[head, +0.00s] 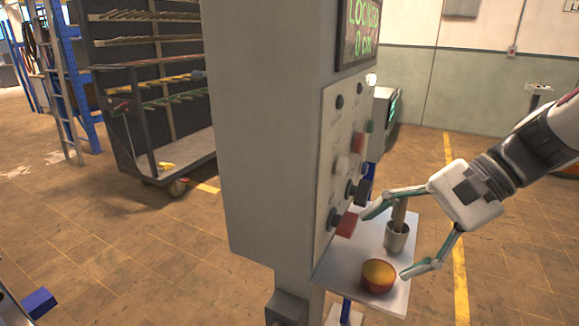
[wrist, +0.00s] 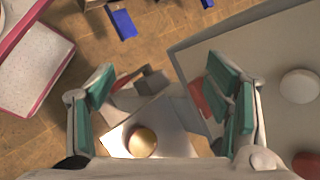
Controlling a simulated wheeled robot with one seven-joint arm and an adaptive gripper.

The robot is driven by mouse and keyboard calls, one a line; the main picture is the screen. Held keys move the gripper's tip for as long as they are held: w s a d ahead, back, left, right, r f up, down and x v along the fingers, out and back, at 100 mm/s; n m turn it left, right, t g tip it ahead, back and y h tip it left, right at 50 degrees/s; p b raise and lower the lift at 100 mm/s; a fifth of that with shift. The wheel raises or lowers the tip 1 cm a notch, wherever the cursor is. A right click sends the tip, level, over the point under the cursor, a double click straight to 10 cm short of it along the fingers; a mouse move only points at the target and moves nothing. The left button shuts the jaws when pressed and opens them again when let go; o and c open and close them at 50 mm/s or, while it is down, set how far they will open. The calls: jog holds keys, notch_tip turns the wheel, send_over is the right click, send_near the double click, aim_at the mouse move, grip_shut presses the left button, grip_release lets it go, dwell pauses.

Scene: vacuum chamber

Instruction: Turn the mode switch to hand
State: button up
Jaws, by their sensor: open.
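A grey control cabinet (head: 262,130) stands in the middle of the head view, with a pale panel (head: 326,140) of buttons and knobs on its right face. Black knobs (head: 357,190) sit on the lower part of the panel; labels are too small to read, so I cannot tell which control is the mode switch or its setting. A red control (head: 346,225) sits below them. My gripper (head: 385,245) is open and empty, with its upper finger close to the panel beside the red control; I cannot tell if they touch. The wrist view shows both fingers (wrist: 160,75) spread apart.
A small shelf (head: 336,262) below the panel holds a round orange-topped object (head: 378,276) and a grey cup (head: 396,237) with a stick in it. A display (head: 359,30) tops the panel. A dark rack (head: 150,90) stands at left. Floor at right is clear.

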jog(key=w+d+f+m+t+y+b, duration=0.45)
jog(key=w+d, duration=0.25)
jog(key=w, duration=0.3)
jog(key=m+t+y+b, duration=0.2)
jog(key=m+t+b, duration=0.1)
send_near(364, 190)
jog(key=x, duration=0.6)
jog(key=b+x, duration=0.1)
jog(key=x, duration=0.3)
jog(key=shift+f, duration=0.3)
jog(key=c, duration=1.2)
